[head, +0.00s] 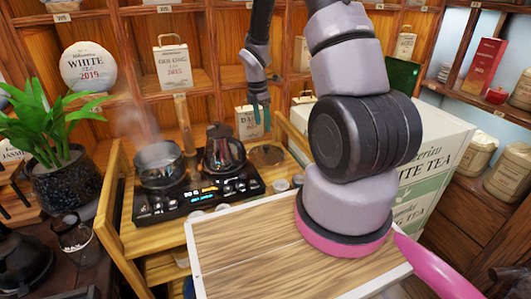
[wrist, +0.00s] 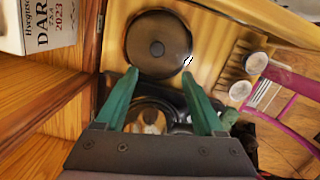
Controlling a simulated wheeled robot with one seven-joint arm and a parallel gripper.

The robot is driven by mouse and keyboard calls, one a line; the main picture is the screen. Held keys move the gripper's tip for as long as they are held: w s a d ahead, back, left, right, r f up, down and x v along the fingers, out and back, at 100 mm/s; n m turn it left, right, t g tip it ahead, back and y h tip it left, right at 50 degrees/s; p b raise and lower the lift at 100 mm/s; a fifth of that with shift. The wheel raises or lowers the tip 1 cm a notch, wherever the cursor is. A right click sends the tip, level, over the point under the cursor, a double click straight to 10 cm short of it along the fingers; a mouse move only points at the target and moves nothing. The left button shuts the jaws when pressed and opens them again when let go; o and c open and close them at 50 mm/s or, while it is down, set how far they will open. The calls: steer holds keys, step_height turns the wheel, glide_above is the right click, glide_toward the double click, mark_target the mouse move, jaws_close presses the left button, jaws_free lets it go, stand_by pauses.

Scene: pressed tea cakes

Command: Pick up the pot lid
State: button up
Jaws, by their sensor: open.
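The pot lid (head: 267,154) is a round dark brown disc lying on the wooden cart top, right of the cooker. In the wrist view the lid (wrist: 158,28) lies flat just beyond the fingertips, with a small dark knob in its middle. My gripper (head: 261,117) hangs above the cart, over the area of the kettle and lid. Its two green fingers (wrist: 160,74) are open with nothing between them, apart from the lid. A steaming metal pot (head: 160,165) with an upright wooden handle stands on the left of the cooker.
A dark glass kettle (head: 223,150) stands on the black double cooker (head: 199,198), close below my gripper. Small white cups (wrist: 256,63) sit right of the lid. Wooden shelves (wrist: 38,92) with boxed tea rise behind the cart. A wooden rail (head: 292,134) edges the cart.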

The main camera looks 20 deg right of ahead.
glide_above(266, 146)
steer(key=a, duration=0.1)
step_height(266, 146, down, 4)
steer(key=f, duration=0.4)
steer(key=d+f, duration=0.1)
steer(key=f, duration=0.1)
steer(key=shift+f, duration=0.25)
jaws_close()
stand_by(1.1)
